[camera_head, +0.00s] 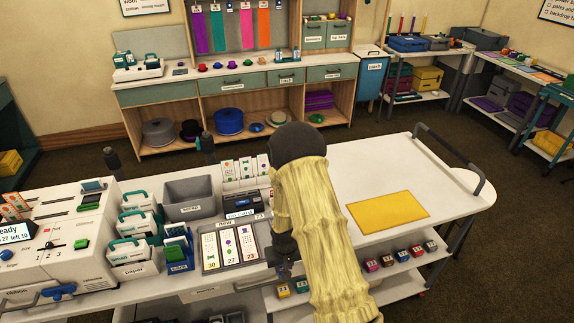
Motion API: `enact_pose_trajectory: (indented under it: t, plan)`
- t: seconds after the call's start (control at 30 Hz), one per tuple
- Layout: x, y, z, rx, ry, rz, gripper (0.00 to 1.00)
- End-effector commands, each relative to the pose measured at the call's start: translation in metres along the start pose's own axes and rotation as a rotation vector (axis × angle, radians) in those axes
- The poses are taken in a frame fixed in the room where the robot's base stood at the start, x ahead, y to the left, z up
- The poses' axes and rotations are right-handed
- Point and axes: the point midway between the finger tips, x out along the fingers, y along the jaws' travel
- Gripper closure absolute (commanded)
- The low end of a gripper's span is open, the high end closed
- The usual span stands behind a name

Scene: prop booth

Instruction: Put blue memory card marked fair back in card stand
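I cannot make out a blue memory card marked fair, nor be sure which holder is the card stand. A small dark device (241,200) with a blue-and-white label stands on the white cart (340,250), behind a tray (230,267) of three numbered cards. A blue holder (180,266) with a label stands left of that tray. My gripper (281,262) is dark and hangs just right of the numbered-card tray, largely hidden by my pale yellow sleeved arm. Its fingers are too small and covered to tell whether they hold anything.
A grey bin (190,196), white green-handled boxes (130,252) and a white machine (65,245) crowd the cart's left. Upright cards (228,171) stand behind the device. A yellow mat (388,212) lies on the otherwise clear right side. Small labelled boxes (401,255) line the shelf below.

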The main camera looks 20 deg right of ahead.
Motion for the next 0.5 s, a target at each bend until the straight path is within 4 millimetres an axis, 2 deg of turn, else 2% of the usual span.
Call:
enact_pose_trajectory:
  t: [0.03, 0.23, 0.5]
  plan:
    - [-0.010, 0.000, -0.001, 0.000, 0.000, 0.000, 0.82]
    - [-0.028, 0.003, -0.004, 0.003, 0.001, 0.000, 0.82]
    - [-0.057, 0.039, -0.016, 0.010, 0.003, -0.002, 0.82]
